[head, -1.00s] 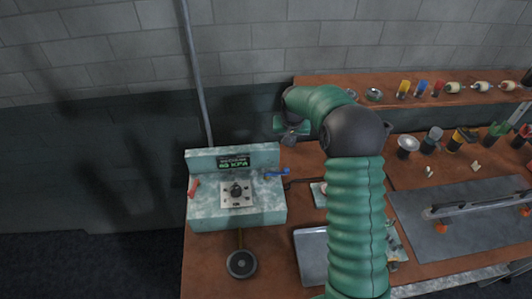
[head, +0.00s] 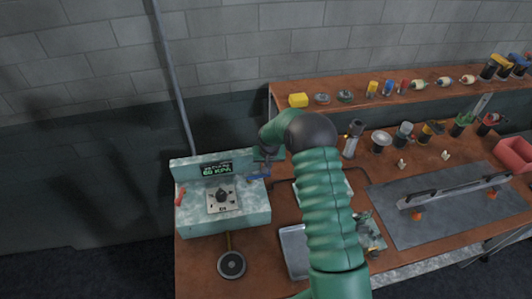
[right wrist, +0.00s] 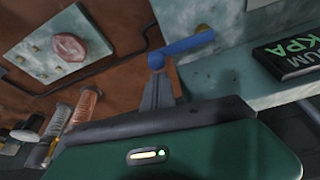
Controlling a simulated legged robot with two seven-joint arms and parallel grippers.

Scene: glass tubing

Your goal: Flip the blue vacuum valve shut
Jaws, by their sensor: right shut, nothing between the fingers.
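The blue valve handle (head: 259,176) is on the right side of the pale marbled vacuum box (head: 240,222). In the right wrist view the blue handle (right wrist: 183,46) runs sideways from a brass-coloured stem on the box to a bent tip. My right gripper (head: 267,160) is at the box's right edge, right by the handle. In the wrist view its shut fingers (right wrist: 156,72) point at the bent tip and overlap it; whether they touch is unclear. They hold nothing. My left gripper is out of view.
The box has a green display (head: 216,170), a knob (head: 222,194) and a red handle (head: 180,196) at its left. A round black disc (head: 231,264) lies in front. Tools and jars stand to the right, below a shelf (head: 420,95). A grey pipe (head: 172,80) rises behind.

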